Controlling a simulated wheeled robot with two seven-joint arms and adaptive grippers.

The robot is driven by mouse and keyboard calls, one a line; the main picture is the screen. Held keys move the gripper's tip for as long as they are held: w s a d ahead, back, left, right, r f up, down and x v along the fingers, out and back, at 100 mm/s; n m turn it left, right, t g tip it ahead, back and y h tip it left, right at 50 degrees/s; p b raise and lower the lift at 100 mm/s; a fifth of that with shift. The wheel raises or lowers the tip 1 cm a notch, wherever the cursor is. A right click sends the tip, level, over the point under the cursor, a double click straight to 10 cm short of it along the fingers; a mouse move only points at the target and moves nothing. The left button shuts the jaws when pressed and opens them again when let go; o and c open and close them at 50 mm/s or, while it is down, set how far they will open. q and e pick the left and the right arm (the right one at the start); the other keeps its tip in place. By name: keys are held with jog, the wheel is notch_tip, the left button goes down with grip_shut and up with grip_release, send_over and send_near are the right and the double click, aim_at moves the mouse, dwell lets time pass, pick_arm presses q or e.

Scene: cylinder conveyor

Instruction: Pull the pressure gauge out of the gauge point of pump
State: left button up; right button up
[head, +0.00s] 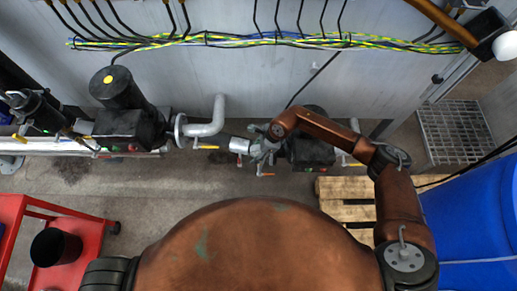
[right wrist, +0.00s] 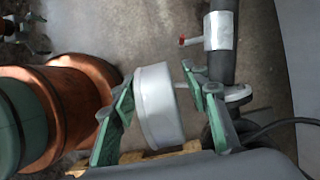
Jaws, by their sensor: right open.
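In the right wrist view the pressure gauge (right wrist: 156,108) is a pale grey, short round drum. A thin stem runs from its right side toward a dark pipe (right wrist: 224,62). My right gripper (right wrist: 158,78) is open, with one green finger on each side of the gauge. The left finger is close to the gauge's face; I cannot tell whether it touches. In the head view my right gripper (head: 262,148) is at the left side of the middle pump (head: 310,151), which my arm partly hides. My left gripper is out of view.
Another pump (head: 122,120) with a grey pipe stands left along the wall. A red cart (head: 85,212) is at lower left. A wooden pallet (head: 345,190) and a blue barrel (head: 470,215) are at right. Cables (head: 270,40) run along the wall.

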jog(key=shift+a+f, duration=0.15)
jog(key=shift+f, duration=0.3)
grip_shut()
dwell(0.7)
